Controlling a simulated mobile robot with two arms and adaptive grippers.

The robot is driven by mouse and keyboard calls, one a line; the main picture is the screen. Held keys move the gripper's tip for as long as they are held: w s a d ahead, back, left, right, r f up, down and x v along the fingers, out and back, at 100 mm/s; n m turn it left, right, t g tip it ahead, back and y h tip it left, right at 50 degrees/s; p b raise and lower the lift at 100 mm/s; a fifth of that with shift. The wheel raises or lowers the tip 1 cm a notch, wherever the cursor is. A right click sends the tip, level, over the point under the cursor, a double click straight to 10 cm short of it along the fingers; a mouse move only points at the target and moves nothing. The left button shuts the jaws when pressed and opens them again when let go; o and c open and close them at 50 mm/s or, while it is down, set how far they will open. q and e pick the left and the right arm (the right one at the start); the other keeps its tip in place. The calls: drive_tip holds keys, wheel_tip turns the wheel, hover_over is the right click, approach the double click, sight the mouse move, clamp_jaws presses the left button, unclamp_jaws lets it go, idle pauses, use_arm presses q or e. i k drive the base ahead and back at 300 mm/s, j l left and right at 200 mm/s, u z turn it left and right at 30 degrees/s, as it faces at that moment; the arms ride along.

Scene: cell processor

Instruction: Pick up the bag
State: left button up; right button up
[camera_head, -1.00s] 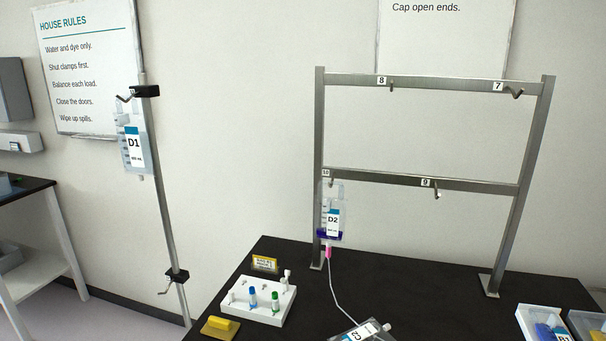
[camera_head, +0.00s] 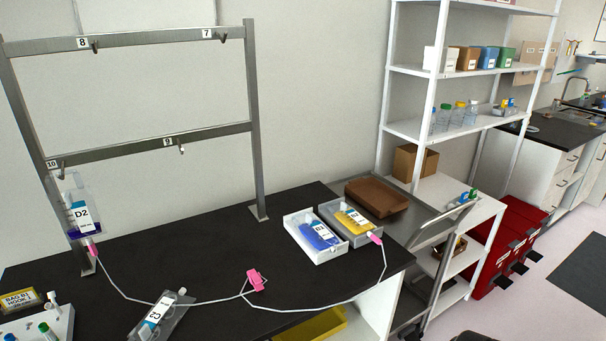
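Several bags are in view, and I cannot tell which one the task means. A clear bag labelled D2 (camera_head: 80,213), with purple liquid at its bottom, hangs from hook 10 of the metal rack. A mostly clear bag labelled C2 (camera_head: 158,315) lies on the black bench at the front. A blue bag (camera_head: 318,236) lies in a white tray (camera_head: 327,258). Neither of my grippers shows clearly.
The metal rack (camera_head: 255,130) has free hooks 7, 8 and 9. A white tube with a pink clamp (camera_head: 256,280) runs over the bench. A white rack of tubes (camera_head: 40,326) is at front left.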

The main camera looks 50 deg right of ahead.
sight(358, 225)
drive_tip(key=z, duration=1.75)
drive_tip(key=l+u, duration=0.15)
drive_tip(key=u, duration=0.3)
drive_tip(key=i+l+u, duration=0.1)
drive_tip(key=u, duration=0.3)
drive_tip(key=l+u, duration=0.25)
drive_tip(key=u, duration=0.2)
drive_tip(key=l+u, duration=0.15)
drive_tip(key=u, duration=0.25)
drive_tip(key=k+l+u, duration=0.2)
drive_tip(key=l, duration=0.35)
drive_tip(key=k+l+u, duration=0.1)
drive_tip(key=l+u, duration=0.15)
drive_tip(key=l, duration=0.25)
drive_tip(key=k+l+u, duration=0.2)
drive_tip(key=l, duration=0.3)
drive_tip(key=k+l+u, duration=0.25)
drive_tip(key=l, duration=0.2)
drive_tip(key=k+l+u, duration=0.2)
drive_tip(key=l, duration=0.2)
drive_tip(key=k, duration=0.05)
